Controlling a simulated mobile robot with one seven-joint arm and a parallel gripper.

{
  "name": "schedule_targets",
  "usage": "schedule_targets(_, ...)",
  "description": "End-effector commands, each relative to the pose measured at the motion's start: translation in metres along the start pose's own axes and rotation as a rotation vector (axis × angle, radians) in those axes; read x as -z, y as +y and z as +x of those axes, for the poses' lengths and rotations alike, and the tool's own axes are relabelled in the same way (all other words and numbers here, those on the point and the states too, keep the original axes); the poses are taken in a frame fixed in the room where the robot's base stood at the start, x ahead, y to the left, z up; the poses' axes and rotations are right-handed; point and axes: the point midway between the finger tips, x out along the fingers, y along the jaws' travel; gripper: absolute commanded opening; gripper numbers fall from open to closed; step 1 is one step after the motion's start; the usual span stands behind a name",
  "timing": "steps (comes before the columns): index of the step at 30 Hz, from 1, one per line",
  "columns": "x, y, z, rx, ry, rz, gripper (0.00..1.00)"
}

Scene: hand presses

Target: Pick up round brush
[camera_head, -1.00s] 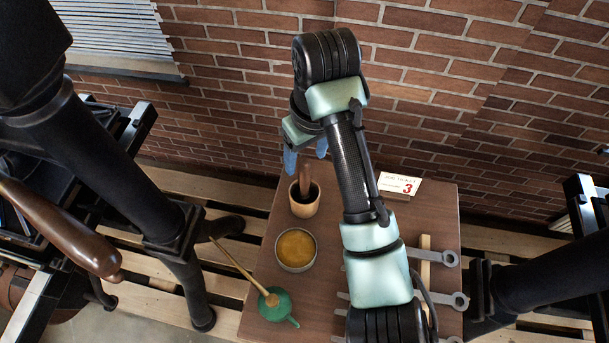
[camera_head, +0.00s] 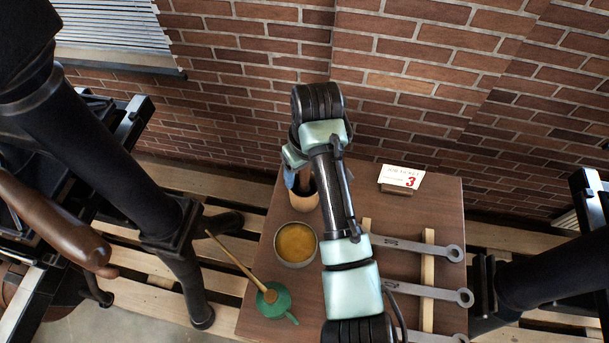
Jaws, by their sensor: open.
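A wooden cup (camera_head: 305,203) stands at the left back of the brown table. A brown upright handle (camera_head: 304,180) rises from it, which I take to be the round brush; its bristle end is hidden inside the cup. My gripper (camera_head: 298,180) is open over the cup, pointing down. One blue fingertip shows just left of the handle; the other finger is largely hidden by my wrist. I cannot tell whether the fingers touch the handle.
A bowl of amber contents (camera_head: 295,243) sits in front of the cup. A green can (camera_head: 273,300) with a long wooden stick (camera_head: 236,258) is nearer. Several wrenches (camera_head: 420,292) lie on wooden strips at right. A job ticket (camera_head: 401,177) stands at the back. Dark press frames flank the table.

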Motion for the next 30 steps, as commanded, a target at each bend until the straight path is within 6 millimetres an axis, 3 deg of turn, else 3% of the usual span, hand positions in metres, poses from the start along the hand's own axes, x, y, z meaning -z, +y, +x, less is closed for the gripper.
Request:
schedule_targets(5, -0.0001, 0.0002, 0.0007, 0.0, 0.0, 0.0, 0.67)
schedule_targets(6, -0.0001, 0.0002, 0.0006, 0.0, 0.0, 0.0, 0.63)
schedule_targets(17, 0.0001, 0.0002, 0.0002, 0.0, 0.001, 0.0, 0.0)
schedule_targets(30, 0.0017, 0.0006, -0.0061, -0.001, 0.003, 0.0, 0.0)
